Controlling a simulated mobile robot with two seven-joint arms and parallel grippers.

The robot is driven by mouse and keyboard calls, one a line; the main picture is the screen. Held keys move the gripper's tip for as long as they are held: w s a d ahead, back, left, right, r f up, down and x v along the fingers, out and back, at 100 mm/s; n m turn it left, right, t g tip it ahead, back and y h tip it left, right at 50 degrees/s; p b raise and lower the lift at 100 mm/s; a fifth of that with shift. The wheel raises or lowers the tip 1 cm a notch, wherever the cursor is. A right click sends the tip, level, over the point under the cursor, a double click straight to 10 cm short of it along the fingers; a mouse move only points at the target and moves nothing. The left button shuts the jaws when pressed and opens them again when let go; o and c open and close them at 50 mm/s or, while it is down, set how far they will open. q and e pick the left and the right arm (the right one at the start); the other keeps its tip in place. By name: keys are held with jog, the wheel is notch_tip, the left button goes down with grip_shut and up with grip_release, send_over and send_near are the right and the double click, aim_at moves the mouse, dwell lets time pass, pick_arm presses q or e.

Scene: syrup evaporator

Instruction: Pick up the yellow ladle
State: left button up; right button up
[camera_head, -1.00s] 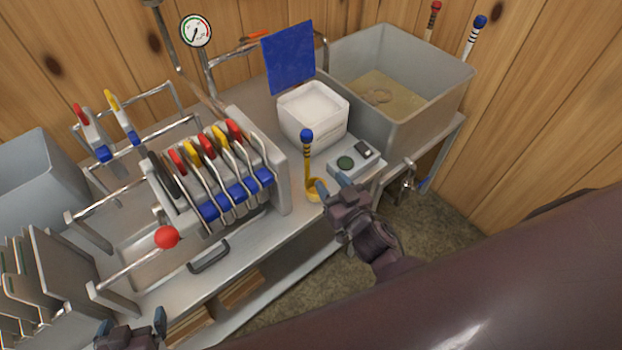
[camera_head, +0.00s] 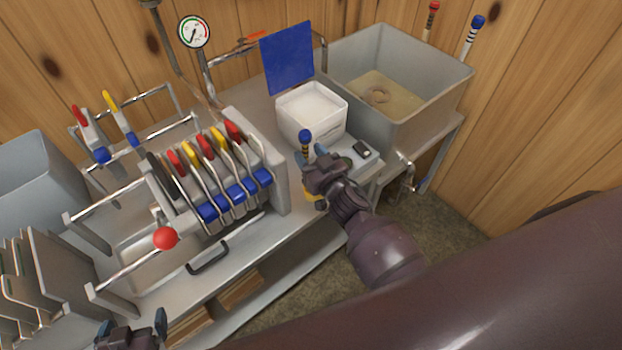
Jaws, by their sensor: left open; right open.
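The yellow ladle (camera_head: 305,149) stands upright on the bench, with a blue knob on top and dark bands on its handle. Its yellow cup is mostly hidden behind my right gripper. My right gripper (camera_head: 309,161) is open, with its blue-tipped fingers at the ladle's handle, just below the knob. I cannot tell whether the handle is between the fingers or they touch it. My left gripper (camera_head: 133,326) is open and empty at the bottom left, far from the ladle.
A white tub (camera_head: 312,112) and a small control box (camera_head: 350,155) stand close behind and right of the ladle. A press with coloured handles (camera_head: 215,175) is to the left. A large grey bin (camera_head: 420,90) stands at the back right.

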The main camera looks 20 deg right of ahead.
jog(key=shift+w+a, duration=0.2)
jog(key=shift+w, duration=1)
jog(key=shift+c, duration=0.3)
grip_shut()
